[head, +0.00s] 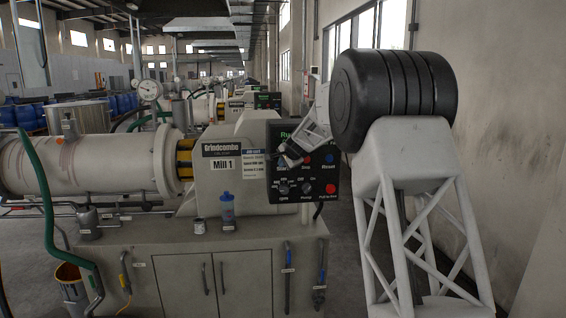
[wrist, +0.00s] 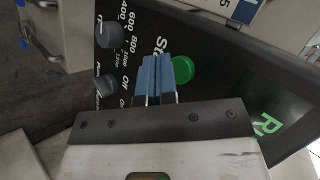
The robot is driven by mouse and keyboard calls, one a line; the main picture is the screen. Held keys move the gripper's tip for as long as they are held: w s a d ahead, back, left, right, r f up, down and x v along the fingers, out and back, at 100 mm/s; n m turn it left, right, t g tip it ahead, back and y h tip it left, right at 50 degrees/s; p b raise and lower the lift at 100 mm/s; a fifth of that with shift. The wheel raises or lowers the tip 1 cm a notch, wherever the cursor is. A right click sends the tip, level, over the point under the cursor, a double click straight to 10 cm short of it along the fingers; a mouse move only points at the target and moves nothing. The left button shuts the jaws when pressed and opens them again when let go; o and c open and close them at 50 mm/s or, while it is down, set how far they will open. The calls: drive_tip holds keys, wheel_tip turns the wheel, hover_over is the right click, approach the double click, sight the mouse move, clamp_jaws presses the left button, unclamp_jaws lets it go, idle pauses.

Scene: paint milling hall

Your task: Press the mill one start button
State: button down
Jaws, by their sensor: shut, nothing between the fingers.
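The Mill 1 control panel (head: 318,176) is a black box on the right end of the mill. In the wrist view, the round green start button (wrist: 183,70) shows beside a partly covered label reading "Sta". My gripper (head: 284,152) is at the panel's left part in the head view, where the green button cannot be made out. In the wrist view, the gripper's blue fingers (wrist: 158,62) are shut together and empty. Their tips appear just left of the green button, over part of its label. I cannot tell whether they touch the panel.
A red button (head: 306,160) and a blue button (head: 329,158) sit right of the gripper. Below are two dark knobs (head: 284,189) (head: 306,188) and another red button (head: 330,189). A blue bottle (head: 227,209) and a small can (head: 199,226) stand on the bench.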

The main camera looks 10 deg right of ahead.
drive_tip(key=shift+s, duration=0.15)
drive_tip(key=shift+s, duration=2.35)
drive_tip(key=shift+s, duration=0.1)
drive_tip(key=s+r+n+g, duration=0.2)
drive_tip(key=s+n, duration=0.1)
drive_tip(key=s, duration=1.5)
drive_tip(key=s+r+n+g, duration=0.1)
drive_tip(key=s+r+n, duration=0.2)
drive_tip(key=s, duration=1.5)
drive_tip(key=s+d+f+n+g+h, duration=0.1)
drive_tip(key=s+f, duration=0.2)
drive_tip(key=s, duration=0.9)
drive_tip(key=s+d+f+n+g+h, duration=0.1)
drive_tip(key=s+f, duration=0.3)
drive_tip(key=s, duration=0.8)
drive_tip(key=s+d+f+n+g+h, duration=0.1)
drive_tip(key=s+f+n+h, duration=0.1)
drive_tip(key=s, duration=1)
drive_tip(key=shift+s+d+f+n, duration=0.15)
drive_tip(key=shift+d+f+n, duration=0.25)
drive_tip(key=shift+f, duration=0.45)
